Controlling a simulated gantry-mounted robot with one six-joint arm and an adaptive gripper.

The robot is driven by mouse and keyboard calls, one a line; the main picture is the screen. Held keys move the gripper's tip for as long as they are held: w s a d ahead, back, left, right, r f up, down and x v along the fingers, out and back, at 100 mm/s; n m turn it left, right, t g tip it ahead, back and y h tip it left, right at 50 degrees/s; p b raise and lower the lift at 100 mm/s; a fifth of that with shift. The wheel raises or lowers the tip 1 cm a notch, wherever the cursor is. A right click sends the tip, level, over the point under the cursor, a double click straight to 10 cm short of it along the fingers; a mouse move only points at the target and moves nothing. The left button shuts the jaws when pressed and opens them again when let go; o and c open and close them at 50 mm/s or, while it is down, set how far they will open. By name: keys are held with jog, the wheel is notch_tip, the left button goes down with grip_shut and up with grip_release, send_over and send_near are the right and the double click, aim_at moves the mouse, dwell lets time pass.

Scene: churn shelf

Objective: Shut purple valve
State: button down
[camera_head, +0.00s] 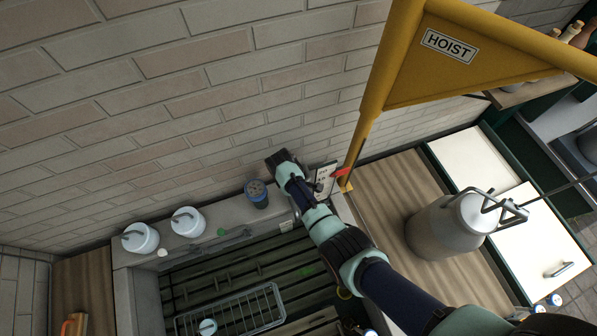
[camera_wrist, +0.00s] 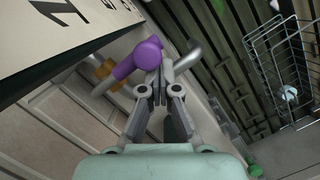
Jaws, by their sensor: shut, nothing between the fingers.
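The purple valve (camera_wrist: 138,60) shows in the wrist view as a rounded purple body or handle, just left of my fingertips, with a brassy fitting (camera_wrist: 106,72) on its left. My gripper (camera_wrist: 158,88) is shut and empty, with its fingertips close beside the purple part. I cannot tell whether they touch it. A grey bent metal pipe or lever (camera_wrist: 188,56) lies right of the fingertips. In the head view my arm reaches to the wall beside the trough, and I cannot make out the purple valve there.
A yellow hoist post (camera_head: 374,95) stands right of my arm, near a sign (camera_head: 325,180) with a red part beside it. A metal churn (camera_head: 445,230) stands on the right counter. A wire basket (camera_head: 235,312) is in the slatted trough.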

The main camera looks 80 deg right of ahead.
jog(key=shift+s, duration=0.1)
dwell(0.5)
jog(key=a+p+v, duration=0.1)
jog(key=p+v, duration=0.4)
jog(key=v, duration=0.5)
jog(key=shift+a, duration=0.15)
